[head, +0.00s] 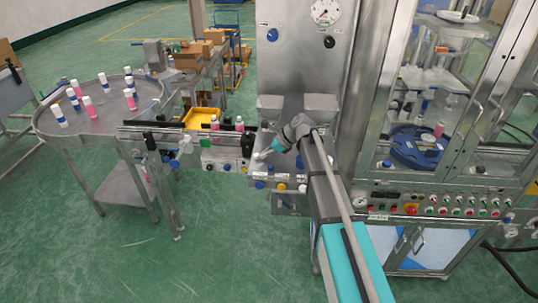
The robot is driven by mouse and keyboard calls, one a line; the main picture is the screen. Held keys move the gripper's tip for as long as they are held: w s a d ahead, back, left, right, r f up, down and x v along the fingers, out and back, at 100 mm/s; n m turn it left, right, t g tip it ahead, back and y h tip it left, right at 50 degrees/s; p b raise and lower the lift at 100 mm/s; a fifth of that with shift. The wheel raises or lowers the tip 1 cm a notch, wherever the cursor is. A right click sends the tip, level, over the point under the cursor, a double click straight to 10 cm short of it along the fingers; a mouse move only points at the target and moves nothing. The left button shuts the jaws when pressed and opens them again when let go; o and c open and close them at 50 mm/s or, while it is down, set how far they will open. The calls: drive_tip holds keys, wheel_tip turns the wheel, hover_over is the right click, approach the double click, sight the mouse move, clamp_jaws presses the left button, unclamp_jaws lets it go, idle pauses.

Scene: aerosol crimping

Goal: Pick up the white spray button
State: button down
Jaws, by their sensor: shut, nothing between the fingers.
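My arm reaches in from the lower right to the metal machine in the middle. My gripper (261,155) is at its end, small in the picture, shut and empty, close over the machine's front ledge beside the conveyor's right end. I cannot clearly make out a separate white spray button. Any small white part near the fingertips is too small to tell from the gripper.
A glass-doored cabinet (440,110) stands at right. The green floor (240,255) is clear at lower left.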

drive_tip(key=shift+a, duration=0.3)
drive_tip(key=shift+d, duration=0.1)
drive_tip(key=shift+p+v, duration=0.85)
drive_tip(key=shift+v, duration=0.15)
drive_tip(key=p+v, duration=0.4)
drive_tip(key=v, duration=0.2)
drive_tip(key=shift+p+v, duration=0.7)
drive_tip(key=shift+v, duration=0.3)
